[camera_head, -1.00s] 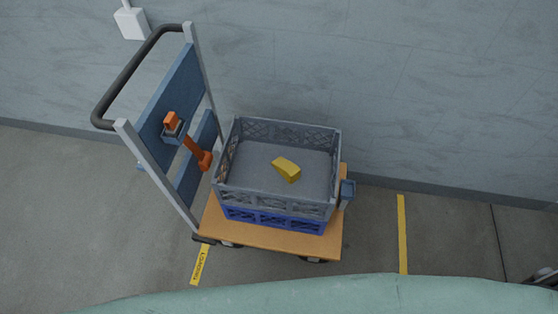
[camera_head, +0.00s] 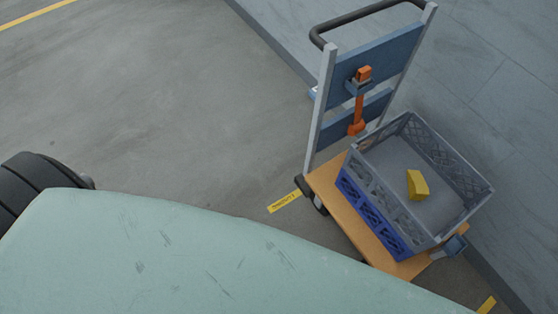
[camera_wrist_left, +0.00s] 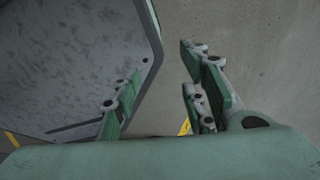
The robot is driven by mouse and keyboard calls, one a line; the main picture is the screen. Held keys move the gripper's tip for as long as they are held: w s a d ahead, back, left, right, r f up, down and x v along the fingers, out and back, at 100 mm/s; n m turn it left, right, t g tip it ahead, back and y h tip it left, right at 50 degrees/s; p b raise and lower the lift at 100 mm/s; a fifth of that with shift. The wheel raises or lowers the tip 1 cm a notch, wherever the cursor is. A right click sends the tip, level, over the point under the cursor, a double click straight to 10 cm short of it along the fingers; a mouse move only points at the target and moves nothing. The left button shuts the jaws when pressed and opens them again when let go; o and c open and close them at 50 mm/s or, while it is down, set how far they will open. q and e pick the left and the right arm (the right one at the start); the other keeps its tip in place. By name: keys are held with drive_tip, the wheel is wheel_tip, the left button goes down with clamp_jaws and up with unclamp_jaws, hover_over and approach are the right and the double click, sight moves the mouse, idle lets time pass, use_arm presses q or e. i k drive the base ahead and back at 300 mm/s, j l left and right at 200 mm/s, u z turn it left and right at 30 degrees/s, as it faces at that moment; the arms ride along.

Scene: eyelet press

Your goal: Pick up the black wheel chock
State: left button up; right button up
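I cannot see a black wheel chock in any view. A yellow wedge-shaped block (camera_head: 417,185) lies inside the grey crate (camera_head: 368,172). My left gripper (camera_wrist_left: 160,97) shows in the left wrist view with its green-padded fingers apart and nothing between them. It is over bare concrete floor beside a dark grey panel. Neither gripper shows in the head view.
The crate sits on a blue crate (camera_head: 375,222) on a cart with a wooden deck (camera_head: 343,213) against the grey wall (camera_head: 480,75). An orange tool (camera_head: 359,105) hangs on the cart's back. A black ribbed tyre (camera_head: 35,185) is at the left edge. Open floor (camera_head: 150,110) lies left.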

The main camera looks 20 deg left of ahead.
sight(299, 180)
drive_tip(key=k+u, duration=0.2)
drive_tip(key=u, duration=0.2)
drive_tip(key=z, duration=0.45)
drive_tip(key=i+j+z, duration=0.15)
drive_tip(key=z, duration=0.3)
drive_tip(key=j+z, duration=0.4)
drive_tip(key=i+j+z, duration=0.1)
drive_tip(key=j+z, duration=0.6)
drive_tip(key=z, duration=0.15)
